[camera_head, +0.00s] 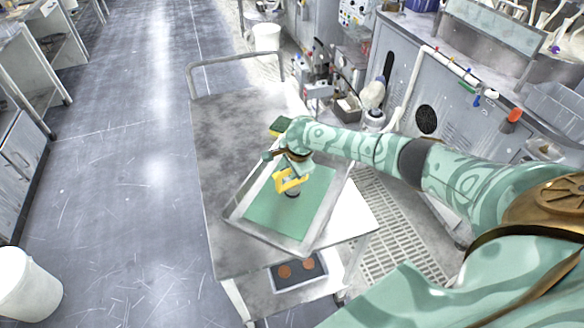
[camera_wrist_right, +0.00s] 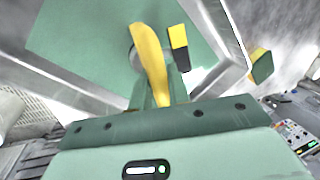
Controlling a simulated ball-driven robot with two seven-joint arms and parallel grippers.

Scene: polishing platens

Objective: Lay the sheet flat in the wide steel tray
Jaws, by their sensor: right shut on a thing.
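The wide steel tray (camera_head: 233,217) sits turned at an angle on the cart top. The green sheet (camera_head: 262,215) lies inside its rim and looks flat; I cannot tell whether all of it touches the tray floor. The sheet also shows in the right wrist view (camera_wrist_right: 75,35). In the right wrist view the fingers (camera_wrist_right: 163,50) partly hide that piece. My left gripper is not in view.
The grey cart (camera_head: 225,130) has bare room behind and left of the tray. A green-and-yellow sponge (camera_head: 280,125) lies by the tray's far edge. A dark tray (camera_head: 312,272) with copper discs is on the lower shelf. A cluttered bench (camera_head: 400,75) stands at the right.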

